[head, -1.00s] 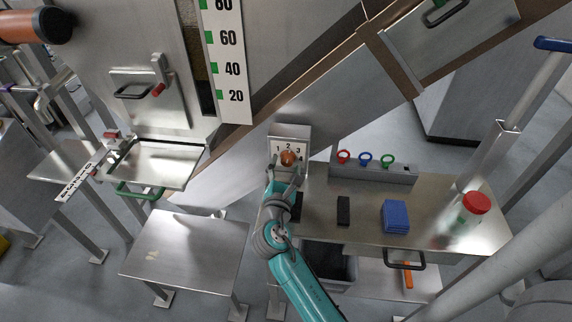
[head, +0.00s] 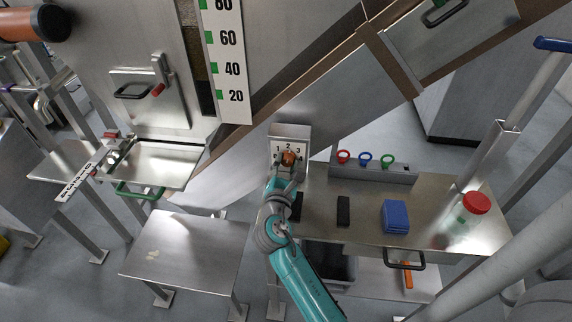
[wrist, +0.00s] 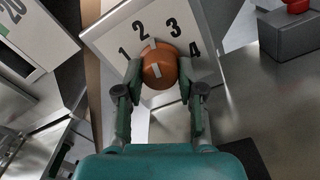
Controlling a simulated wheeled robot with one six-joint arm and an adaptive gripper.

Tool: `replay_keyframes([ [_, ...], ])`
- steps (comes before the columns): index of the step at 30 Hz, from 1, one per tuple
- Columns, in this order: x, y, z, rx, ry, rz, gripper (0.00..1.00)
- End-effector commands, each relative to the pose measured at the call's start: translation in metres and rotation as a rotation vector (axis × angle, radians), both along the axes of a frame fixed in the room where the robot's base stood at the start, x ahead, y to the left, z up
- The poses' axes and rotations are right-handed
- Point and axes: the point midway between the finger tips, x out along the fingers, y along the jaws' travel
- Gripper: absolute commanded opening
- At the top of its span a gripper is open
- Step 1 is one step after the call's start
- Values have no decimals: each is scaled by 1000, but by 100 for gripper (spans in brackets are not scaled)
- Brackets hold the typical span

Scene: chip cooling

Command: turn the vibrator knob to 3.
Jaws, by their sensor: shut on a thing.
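The vibrator knob (wrist: 160,66) is a round orange-brown knob with a white mark, on a white dial plate (wrist: 111,38) numbered 1 to 4. The mark's upper part lies near the 2, to the left of the 3. In the head view the knob (head: 289,158) sits on the grey control box below the sloping chute. My gripper (wrist: 160,78) is shut on the knob, one finger on each side. In the head view my gripper (head: 286,170) covers the lower part of the dial.
Right of the dial, a metal table (head: 350,232) holds a black block (head: 343,211), blue pads (head: 396,216) and a red-lidded jar (head: 474,206).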

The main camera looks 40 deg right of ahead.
Motion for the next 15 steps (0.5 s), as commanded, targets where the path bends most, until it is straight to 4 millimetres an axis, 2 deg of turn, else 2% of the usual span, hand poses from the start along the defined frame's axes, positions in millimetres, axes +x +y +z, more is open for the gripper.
replay_keyframes([
  [15, 1, 0, 0, 206, -262, 0, 3],
])
